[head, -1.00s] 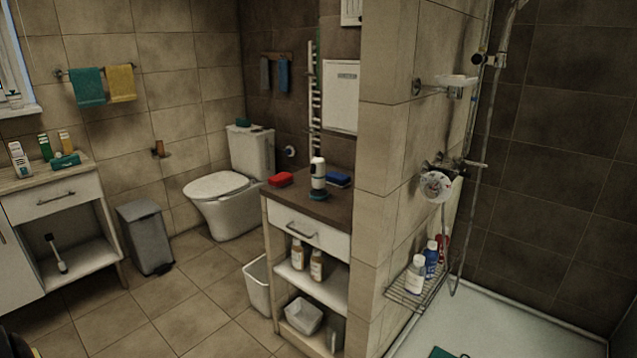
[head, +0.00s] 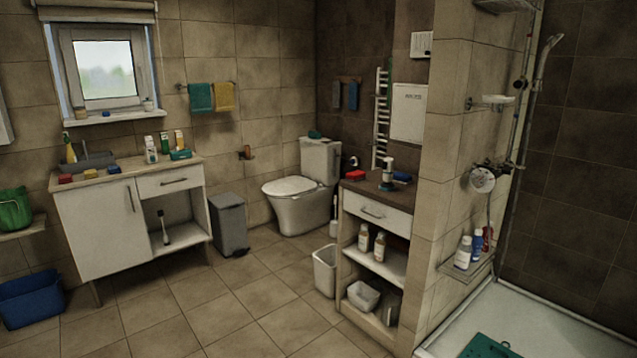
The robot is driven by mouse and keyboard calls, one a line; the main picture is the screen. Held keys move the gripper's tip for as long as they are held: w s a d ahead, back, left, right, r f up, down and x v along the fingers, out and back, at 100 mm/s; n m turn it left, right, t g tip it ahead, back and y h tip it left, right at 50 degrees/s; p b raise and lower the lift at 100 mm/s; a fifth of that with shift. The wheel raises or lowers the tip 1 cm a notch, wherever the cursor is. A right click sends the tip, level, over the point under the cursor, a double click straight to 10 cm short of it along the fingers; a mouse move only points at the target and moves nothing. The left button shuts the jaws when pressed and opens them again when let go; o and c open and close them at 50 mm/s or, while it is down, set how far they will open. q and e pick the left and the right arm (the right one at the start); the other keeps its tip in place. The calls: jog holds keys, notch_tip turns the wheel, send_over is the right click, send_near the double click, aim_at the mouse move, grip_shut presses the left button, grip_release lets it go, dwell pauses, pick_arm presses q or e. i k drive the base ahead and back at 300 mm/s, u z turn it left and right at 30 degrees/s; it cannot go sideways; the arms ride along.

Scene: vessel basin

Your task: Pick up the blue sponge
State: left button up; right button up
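A second small blue block (head: 114,169) lies on the light top of the left cabinet (head: 100,232). It may also be a sponge; it is too small to tell. Neither of my grippers is in the head view.
A red block (head: 355,175) lies near the white bottle. Red and yellow blocks and a grey tray stand on the left cabinet. A grey bin (head: 229,224), a toilet (head: 300,199) and a white basket (head: 325,270) stand between the cabinets. The middle floor is clear.

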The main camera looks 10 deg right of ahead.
aim_at(403, 178)
jog(key=u, duration=0.45)
jog(key=i, duration=1)
jog(key=u, duration=0.25)
jog(key=i, duration=2)
jog(key=z, duration=0.15)
jog(key=i, duration=2)
jog(key=z, duration=1.75)
jog(key=i, duration=1.15)
jog(key=z, duration=1)
